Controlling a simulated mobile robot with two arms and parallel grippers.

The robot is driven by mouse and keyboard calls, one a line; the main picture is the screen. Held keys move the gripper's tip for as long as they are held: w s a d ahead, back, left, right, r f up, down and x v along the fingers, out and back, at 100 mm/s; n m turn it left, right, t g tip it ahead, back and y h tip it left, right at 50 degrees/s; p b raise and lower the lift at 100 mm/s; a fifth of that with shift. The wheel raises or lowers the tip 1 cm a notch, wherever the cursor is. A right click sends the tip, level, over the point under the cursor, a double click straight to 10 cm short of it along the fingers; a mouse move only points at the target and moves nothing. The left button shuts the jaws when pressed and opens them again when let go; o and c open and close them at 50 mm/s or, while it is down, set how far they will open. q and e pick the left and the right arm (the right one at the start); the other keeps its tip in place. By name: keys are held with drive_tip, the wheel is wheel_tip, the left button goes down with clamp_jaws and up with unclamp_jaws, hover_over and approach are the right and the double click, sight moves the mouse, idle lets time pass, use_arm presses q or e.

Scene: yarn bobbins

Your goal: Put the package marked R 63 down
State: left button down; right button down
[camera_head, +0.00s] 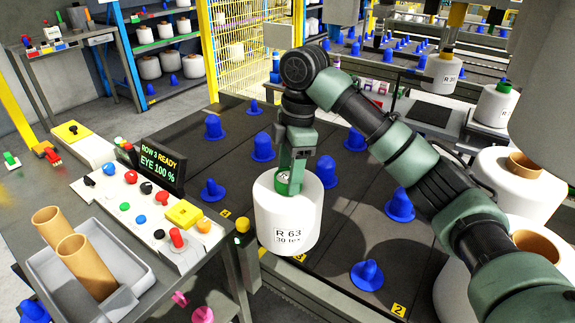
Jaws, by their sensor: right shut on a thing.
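The package marked R 63 (287,222) is a white yarn bobbin with "R 63 30 tex" printed on its side. It hangs upright from my right gripper (291,180), which is shut on its top. It is over the front edge of the dark platform (322,263), close to the control panel; the shadow beside it suggests it is above the surface, but I cannot tell how high. The jaws are partly hidden by the green gripper body and the package top. My left gripper is not in view.
Several blue pegs (366,274) stand on the dark platform, with bare surface between them. A control panel (150,205) with buttons and a display is at the left. A grey tray (130,268) holds brown tubes. Large white bobbins (515,190) stand at the right.

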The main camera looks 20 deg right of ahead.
drive_tip(key=shift+f, duration=0.3)
drive_tip(key=s+d+f+m+t+h, duration=0.1)
drive_tip(key=s+f+m, duration=1.6)
drive_tip(key=s+f, duration=0.6)
drive_tip(key=shift+s+f+m+t, duration=0.3)
drive_tip(key=shift+s+m, duration=0.1)
drive_tip(key=shift+s, duration=0.15)
